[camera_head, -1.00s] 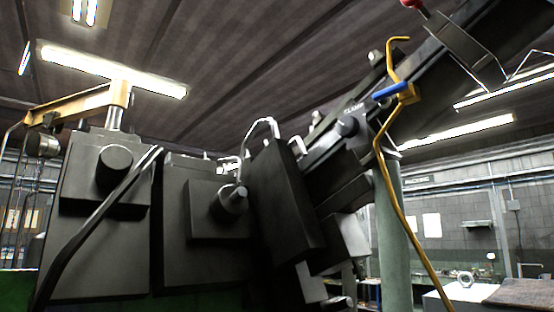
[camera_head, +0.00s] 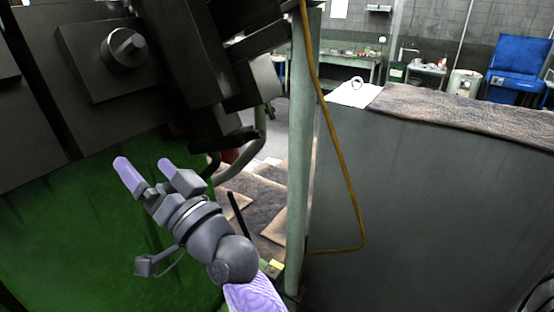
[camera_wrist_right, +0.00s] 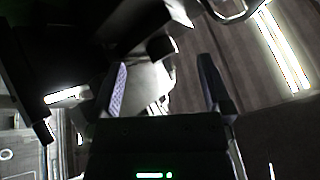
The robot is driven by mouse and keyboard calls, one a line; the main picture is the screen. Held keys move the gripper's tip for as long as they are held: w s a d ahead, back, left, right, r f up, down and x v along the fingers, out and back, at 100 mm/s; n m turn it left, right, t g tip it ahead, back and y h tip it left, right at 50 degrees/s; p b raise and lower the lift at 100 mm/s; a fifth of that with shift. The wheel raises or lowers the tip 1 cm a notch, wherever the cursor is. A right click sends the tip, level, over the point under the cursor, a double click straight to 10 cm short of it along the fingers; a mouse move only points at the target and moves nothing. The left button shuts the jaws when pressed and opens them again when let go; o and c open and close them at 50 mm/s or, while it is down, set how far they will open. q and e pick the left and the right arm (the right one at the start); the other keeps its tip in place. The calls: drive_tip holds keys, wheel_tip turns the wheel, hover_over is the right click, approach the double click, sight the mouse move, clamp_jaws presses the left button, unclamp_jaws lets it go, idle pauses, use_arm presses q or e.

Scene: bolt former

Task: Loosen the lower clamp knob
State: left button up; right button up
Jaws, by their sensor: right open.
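My right gripper (camera_head: 141,162) is open and empty, in front of the green machine base and below the dark machine blocks. Its two pale purple fingers point up and to the left. In the right wrist view its fingers (camera_wrist_right: 162,70) stand apart, with dark, blurred machine parts beyond them. A round boss with a bright faceted end (camera_head: 125,48) sits on a dark block at upper left, above the gripper and apart from it. I cannot tell whether it is the lower clamp knob. No CLAMP lettering shows now. My left gripper is not in view.
The green machine base (camera_head: 60,235) fills the lower left. A pale green post (camera_head: 301,130) and a bent yellow rod (camera_head: 340,160) stand right of my right arm. A large grey block (camera_head: 440,190) fills the right.

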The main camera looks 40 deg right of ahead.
drive_tip(key=s+d+r+n+g+h, duration=0.25)
drive_tip(key=r+n+g+h, duration=0.25)
drive_tip(key=r+n+h, duration=0.35)
drive_tip(key=s+d+r+n+g+h, duration=0.1)
drive_tip(key=d+r+n+g+h, duration=0.35)
drive_tip(key=r+n+h, duration=0.45)
drive_tip(key=s+d+r+n+g+h, duration=0.25)
drive_tip(key=r+n+g+h, duration=0.3)
drive_tip(key=r+n, duration=0.35)
drive_tip(key=w+d+f+n, duration=0.1)
drive_tip(key=w+d+n, duration=0.2)
drive_tip(key=d+n, duration=0.5)
drive_tip(key=n, duration=0.3)
drive_tip(key=shift+w+f+h, duration=0.15)
drive_tip(key=shift+w+h, duration=0.15)
drive_tip(key=shift+w, duration=0.05)
drive_tip(key=shift+a+n, duration=0.1)
drive_tip(key=shift+n, duration=0.15)
clamp_jaws()
